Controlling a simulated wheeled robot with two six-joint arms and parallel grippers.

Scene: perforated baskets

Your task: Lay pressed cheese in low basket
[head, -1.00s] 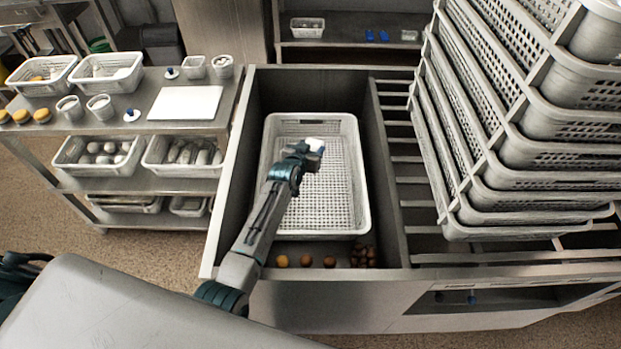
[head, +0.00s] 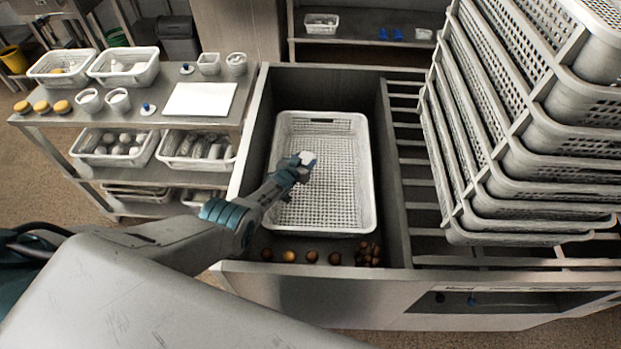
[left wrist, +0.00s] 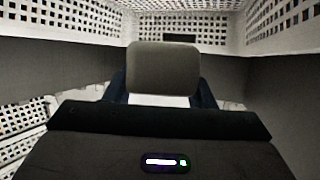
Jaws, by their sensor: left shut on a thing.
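The pressed cheese (head: 307,158) is a small pale block at the tip of my left gripper (head: 302,163). In the left wrist view a rounded grey-looking block (left wrist: 163,68) sits between the dark fingers, with a white strip below it. My left gripper is shut on it, over the left-middle part of a large white perforated basket (head: 371,195). This low basket stands in a grey well and looks empty. Perforated walls also show in the left wrist view (left wrist: 185,22). The gap between cheese and basket floor cannot be told. My right gripper is not in view.
A tall stack of perforated baskets (head: 530,150) stands at the right on a slatted rack. Several round brown items (head: 368,254) lie in front of the basket. A shelf cart at the left holds a white board (head: 200,99), cups and filled bins.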

